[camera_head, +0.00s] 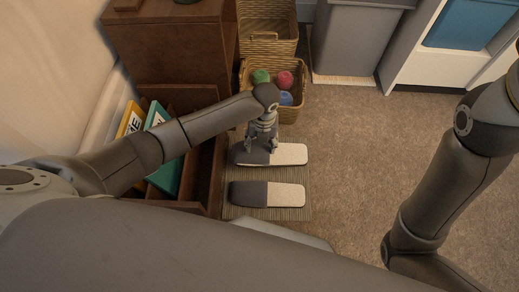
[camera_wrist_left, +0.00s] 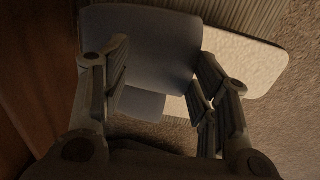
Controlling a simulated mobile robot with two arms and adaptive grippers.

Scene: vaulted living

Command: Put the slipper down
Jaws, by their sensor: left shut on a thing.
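One slipper (camera_head: 290,154), dark grey at one end and cream at the other, is at the upper part of the striped mat in the head view. My left gripper (camera_head: 262,146) is shut on its grey part from above. The same slipper (camera_wrist_left: 150,45) fills the middle of the left wrist view between the two fingers of my left gripper (camera_wrist_left: 158,85). I cannot tell whether its sole touches the mat. A second, matching slipper (camera_head: 285,194) lies on the mat (camera_head: 240,213) nearer to me. My right gripper is out of view.
A wicker basket (camera_head: 292,112) with coloured balls stands just beyond the mat. A wooden rack (camera_head: 205,180) with books borders the mat's left side. A grey bin (camera_head: 350,45) is farther back. Open carpet (camera_head: 365,140) lies to the right.

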